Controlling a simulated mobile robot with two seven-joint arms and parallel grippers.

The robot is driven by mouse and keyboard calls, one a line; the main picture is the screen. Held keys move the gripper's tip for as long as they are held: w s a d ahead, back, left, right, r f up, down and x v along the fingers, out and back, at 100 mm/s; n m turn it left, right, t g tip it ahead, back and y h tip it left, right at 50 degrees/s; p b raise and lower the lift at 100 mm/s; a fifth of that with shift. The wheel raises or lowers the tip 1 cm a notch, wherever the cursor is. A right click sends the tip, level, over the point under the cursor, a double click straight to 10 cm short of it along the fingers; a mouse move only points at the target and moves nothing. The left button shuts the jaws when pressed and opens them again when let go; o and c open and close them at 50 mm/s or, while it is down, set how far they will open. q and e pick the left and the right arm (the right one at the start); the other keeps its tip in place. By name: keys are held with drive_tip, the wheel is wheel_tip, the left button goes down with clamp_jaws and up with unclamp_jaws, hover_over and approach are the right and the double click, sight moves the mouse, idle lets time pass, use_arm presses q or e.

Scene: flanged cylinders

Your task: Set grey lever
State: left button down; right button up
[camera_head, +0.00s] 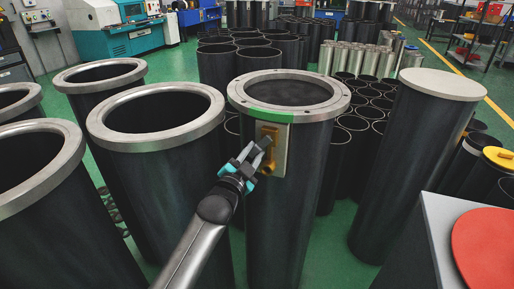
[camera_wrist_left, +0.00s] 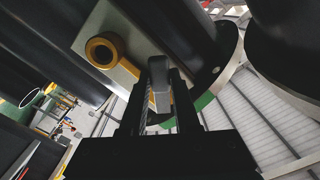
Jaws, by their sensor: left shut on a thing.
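A beige plate (camera_head: 283,152) is mounted on the side of a dark flanged cylinder (camera_head: 290,200), just under its rim. A lever with a yellow arm and round hub (camera_wrist_left: 104,50) sits on this plate. Its grey handle (camera_wrist_left: 158,85) shows between the fingers in the left wrist view. My left gripper (camera_head: 258,150) reaches the plate from the lower left and is shut on the grey handle. In the head view the gripper hides part of the lever. A green band (camera_head: 272,116) marks the rim above the plate. My right gripper is not in view.
Open flanged cylinders (camera_head: 155,116) stand close on the left. A cylinder with a closed pale lid (camera_head: 443,84) stands on the right. A grey box with a red disc (camera_head: 490,245) is at the lower right. Many dark tubes fill the floor behind.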

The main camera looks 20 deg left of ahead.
use_arm(q)
drive_tip(key=m+p, duration=0.1)
drive_tip(key=r+m+p, duration=0.1)
drive_tip(key=m, duration=0.1)
drive_tip(key=a+m+p, duration=0.1)
drive_tip(key=shift+r+m, duration=0.3)
drive_tip(key=shift+a+r+m+p, duration=0.1)
drive_tip(key=shift+r+m+p, duration=0.25)
drive_tip(key=shift+m, duration=0.55)
drive_tip(key=shift+a+r+m+p, duration=0.1)
drive_tip(key=shift+r+m+p, duration=0.2)
drive_tip(key=shift+m, duration=0.6)
drive_tip(key=shift+a+r+m+p, duration=0.1)
drive_tip(key=shift+r+m+p, duration=0.25)
drive_tip(key=shift+m, duration=0.55)
drive_tip(key=c, duration=0.6)
unclamp_jaws()
drive_tip(key=shift+c, duration=0.2)
drive_tip(key=s, duration=1.5)
drive_tip(key=shift+a, duration=0.25)
